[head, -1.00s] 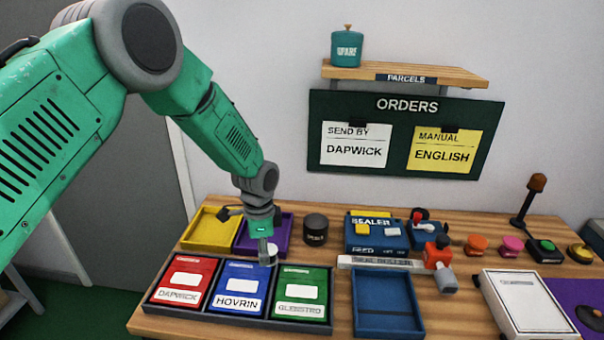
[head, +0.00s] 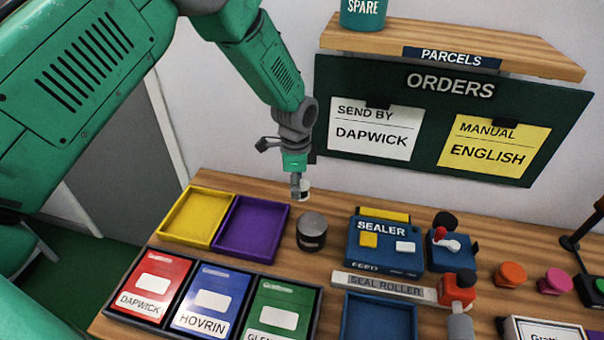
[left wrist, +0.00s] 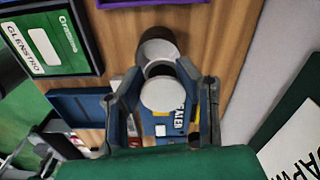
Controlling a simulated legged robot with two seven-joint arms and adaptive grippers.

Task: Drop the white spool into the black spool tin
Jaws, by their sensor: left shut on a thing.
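The white spool (head: 306,186) is held in my left gripper (head: 298,190), above the table in the head view. In the left wrist view the spool's round white face (left wrist: 162,95) shows between the two fingers of my left gripper (left wrist: 163,110). The black spool tin (head: 311,232) stands upright on the table, just below the gripper in the head view. In the left wrist view the tin (left wrist: 158,48) is partly hidden behind the spool and gripper. The spool is apart from the tin in the head view. My right gripper is not in view.
Yellow (head: 197,216) and purple (head: 252,228) trays lie left of the tin. The blue sealer (head: 384,246) stands to its right. Red, blue and green folders sit in a black rack in front. The orders board (head: 450,125) hangs on the wall behind.

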